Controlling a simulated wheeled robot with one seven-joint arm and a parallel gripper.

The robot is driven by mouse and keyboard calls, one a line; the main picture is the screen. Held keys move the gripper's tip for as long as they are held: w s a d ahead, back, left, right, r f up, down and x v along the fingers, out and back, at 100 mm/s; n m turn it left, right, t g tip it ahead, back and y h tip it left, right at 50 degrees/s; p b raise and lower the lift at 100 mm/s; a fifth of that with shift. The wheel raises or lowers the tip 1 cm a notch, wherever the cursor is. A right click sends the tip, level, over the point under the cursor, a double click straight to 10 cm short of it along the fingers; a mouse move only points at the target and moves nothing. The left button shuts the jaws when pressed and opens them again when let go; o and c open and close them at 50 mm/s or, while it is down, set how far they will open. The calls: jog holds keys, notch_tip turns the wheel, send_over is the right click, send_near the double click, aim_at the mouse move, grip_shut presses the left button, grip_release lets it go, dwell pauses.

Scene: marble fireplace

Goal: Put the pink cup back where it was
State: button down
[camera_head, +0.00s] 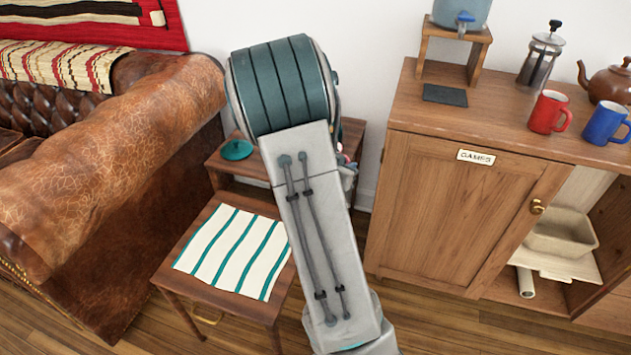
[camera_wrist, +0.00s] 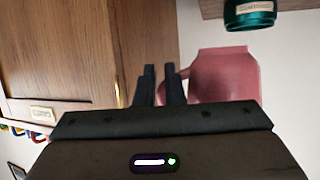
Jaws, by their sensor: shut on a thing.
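The pink cup (camera_wrist: 225,76) is in the wrist view, just right of my fingers. My gripper (camera_wrist: 161,70) is shut on it, seemingly at the handle side; the fingers hide the exact contact. The wrist picture appears upside down, with the cup clear of the wooden surface seen at its top edge. In the head view my arm hides the gripper and most or all of the cup, in front of the small dark wooden side table (camera_head: 215,165).
A teal container (camera_wrist: 250,13) stands on that table, its round top showing in the head view (camera_head: 236,150). A striped cloth (camera_head: 233,252) lies on a nearer wooden table. The cabinet (camera_head: 460,205) at right bears a red mug (camera_head: 548,112) and blue mug (camera_head: 605,123). A leather sofa (camera_head: 110,190) stands left.

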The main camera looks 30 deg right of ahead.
jog(key=shift+m+g, duration=0.5)
jog(key=shift+g, duration=0.1)
jog(key=w+f+b, duration=0.1)
jog(key=w+f, duration=0.1)
jog(key=w, duration=0.1)
jog(key=w+d+f+b, duration=0.1)
jog(key=w+f, duration=0.1)
jog(key=w, duration=0.1)
jog(key=w+d+f+b, duration=0.1)
jog(key=w+f, duration=0.2)
jog(key=w, duration=0.1)
jog(key=shift+w+b, duration=0.1)
jog(key=shift+b, duration=0.25)
notch_tip(320, 180, down, 4)
jog(key=shift+f+b, duration=0.1)
jog(key=shift+b, duration=1.05)
jog(key=c, duration=1.5)
grip_release()
